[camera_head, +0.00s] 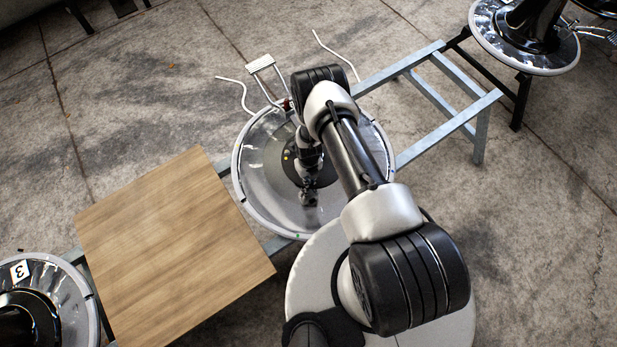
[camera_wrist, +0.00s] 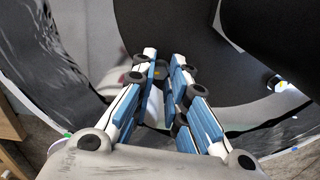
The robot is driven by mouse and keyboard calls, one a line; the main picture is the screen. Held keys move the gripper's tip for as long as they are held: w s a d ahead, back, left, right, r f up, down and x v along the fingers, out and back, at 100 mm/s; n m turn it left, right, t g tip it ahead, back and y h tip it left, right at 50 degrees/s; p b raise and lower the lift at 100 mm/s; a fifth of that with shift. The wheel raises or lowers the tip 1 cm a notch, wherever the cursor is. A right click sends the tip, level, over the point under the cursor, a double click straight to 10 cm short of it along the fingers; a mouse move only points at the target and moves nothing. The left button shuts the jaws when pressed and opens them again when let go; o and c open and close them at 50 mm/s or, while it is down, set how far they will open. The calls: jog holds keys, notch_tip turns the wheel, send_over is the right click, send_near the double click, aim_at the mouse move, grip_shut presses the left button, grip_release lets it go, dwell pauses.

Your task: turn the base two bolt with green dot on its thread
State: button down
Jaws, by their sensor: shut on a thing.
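The middle round, shiny base (camera_head: 255,160) sits on the metal frame, with a dark disc at its centre. In the wrist view, my gripper's blue and white fingers (camera_wrist: 164,68) are closed around a small dark bolt head (camera_wrist: 160,82). A yellow dot (camera_wrist: 157,74) shows at the fingertips. The bolt's thread is hidden, so I cannot tell its dot colour. A small green mark (camera_head: 297,235) shows near the base's front rim.
A wooden board (camera_head: 175,240) lies on the frame to the left. A base marked 3 (camera_head: 75,290) is at the lower left, and another base (camera_head: 490,40) at the upper right.

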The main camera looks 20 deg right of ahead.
jog(key=shift+m, duration=0.4)
jog(key=c, duration=1.5)
grip_release()
jog(key=shift+c, duration=0.2)
notch_tip(320, 180, up, 12)
